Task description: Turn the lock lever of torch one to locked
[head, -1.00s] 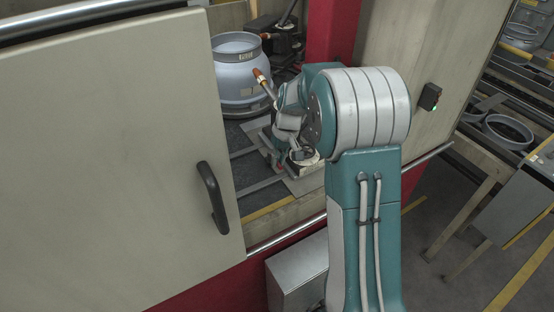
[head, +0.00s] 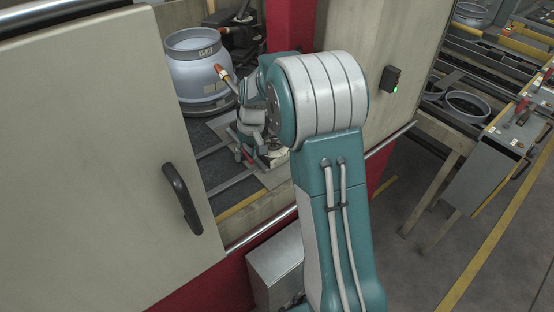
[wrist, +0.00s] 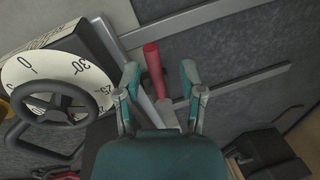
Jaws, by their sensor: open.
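A red-handled lever (wrist: 153,65) shows in the wrist view, its grip standing between the two fingers of my gripper (wrist: 160,76). The fingers are apart, one on each side, with no clear contact on the lever. In the head view the orange-tipped torch (head: 222,74) points at the grey-blue cylinder (head: 197,75). A bit of red lever (head: 247,157) shows low beside my arm, which hides much of the torch mount.
A large cabinet door (head: 90,170) with a black handle (head: 181,198) stands at left. A red post (head: 290,25) and a beige panel (head: 365,60) flank the opening at right. Flat metal rails (wrist: 220,35) cross the cell floor. A grey box (head: 277,268) stands below.

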